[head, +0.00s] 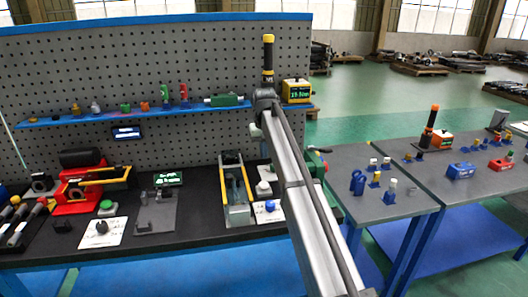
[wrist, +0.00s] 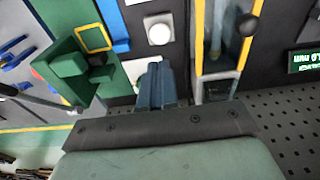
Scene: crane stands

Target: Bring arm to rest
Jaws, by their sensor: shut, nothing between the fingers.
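My gripper (wrist: 156,84) shows in the wrist view as narrow blue-grey fingers close together, with nothing between them. It points down over the dark workbench, between a green vise-like device (wrist: 75,68) and a yellow-railed device (wrist: 198,45). A white round button (wrist: 158,31) lies just beyond the fingertips in the picture; its distance below them cannot be told. In the head view my arm rises from the bottom edge to the middle of the pegboard, and I cannot make out the fingers there.
The pegboard (head: 150,70) with its blue shelf (head: 80,119) stands behind the bench. The yellow-railed device (head: 235,190) and a red tool (head: 75,188) stand left of my arm. A grey side table (head: 400,205) with small parts is at the right. Open green floor lies beyond.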

